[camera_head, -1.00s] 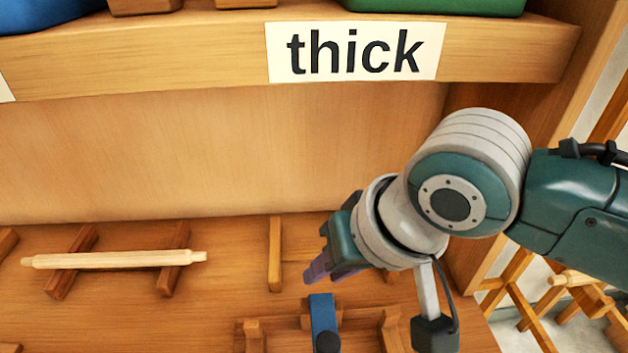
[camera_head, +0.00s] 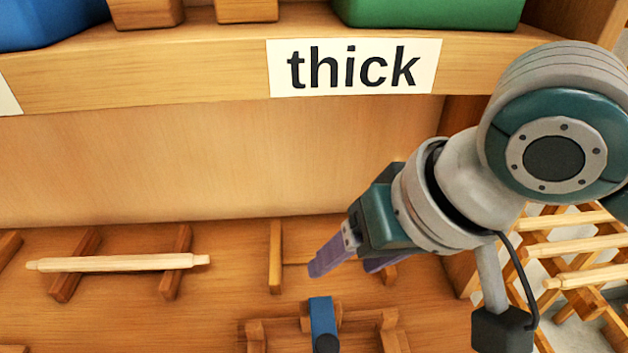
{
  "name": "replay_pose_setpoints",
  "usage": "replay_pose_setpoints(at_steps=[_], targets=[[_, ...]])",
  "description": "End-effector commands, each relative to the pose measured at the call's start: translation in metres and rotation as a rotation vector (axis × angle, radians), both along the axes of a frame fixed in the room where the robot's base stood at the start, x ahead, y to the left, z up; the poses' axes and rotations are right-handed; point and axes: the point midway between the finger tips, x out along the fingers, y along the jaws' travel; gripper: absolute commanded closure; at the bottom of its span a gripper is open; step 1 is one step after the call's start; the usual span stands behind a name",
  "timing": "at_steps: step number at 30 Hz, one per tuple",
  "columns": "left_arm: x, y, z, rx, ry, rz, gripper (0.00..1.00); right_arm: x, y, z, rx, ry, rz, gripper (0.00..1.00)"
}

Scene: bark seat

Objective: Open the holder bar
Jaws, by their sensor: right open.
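A blue bar (camera_head: 322,318) with a dark round knob at its near end sits on a wooden holder frame (camera_head: 256,334) at the bottom centre; it looks like the holder bar. The frame's lower part is cut off by the picture edge. My right gripper (camera_head: 345,268) comes in from the right, above and just behind the blue bar. Its purple fingers are apart, with nothing between them, and point left and down. It appears clear of the bar. My left gripper is not in view.
A pale turned spindle (camera_head: 118,263) lies across two dark wooden rests at left. A shelf labelled "thick" (camera_head: 354,67) overhangs the bench, carrying blue and green bins (camera_head: 430,12). A rack with spindles (camera_head: 575,245) stands at right.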

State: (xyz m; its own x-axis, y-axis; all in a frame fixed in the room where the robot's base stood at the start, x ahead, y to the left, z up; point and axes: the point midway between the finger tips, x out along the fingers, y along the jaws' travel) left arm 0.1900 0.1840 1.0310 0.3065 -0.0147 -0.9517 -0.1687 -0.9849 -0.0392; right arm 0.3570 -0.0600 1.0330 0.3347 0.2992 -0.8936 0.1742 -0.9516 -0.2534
Motion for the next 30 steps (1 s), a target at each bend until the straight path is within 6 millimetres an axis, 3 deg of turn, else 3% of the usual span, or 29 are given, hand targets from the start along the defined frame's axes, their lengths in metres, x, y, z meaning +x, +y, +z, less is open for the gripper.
replay_pose_setpoints(at_steps=[6,16,20,25,30], targets=[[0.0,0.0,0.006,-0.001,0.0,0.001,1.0,-0.01,-0.009,0.028,0.001,-0.001,0.001,0.34],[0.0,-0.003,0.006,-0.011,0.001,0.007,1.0,-0.012,-0.011,0.032,0.001,0.0,0.0,0.34],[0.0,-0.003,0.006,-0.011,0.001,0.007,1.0,-0.016,-0.008,0.031,0.005,-0.001,0.01,0.48],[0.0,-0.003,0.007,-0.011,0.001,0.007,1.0,-0.042,0.001,0.029,0.025,-0.031,0.067,0.67],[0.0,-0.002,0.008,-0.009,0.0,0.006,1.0,-0.069,-0.011,0.027,-0.001,-0.069,0.081,0.86]])
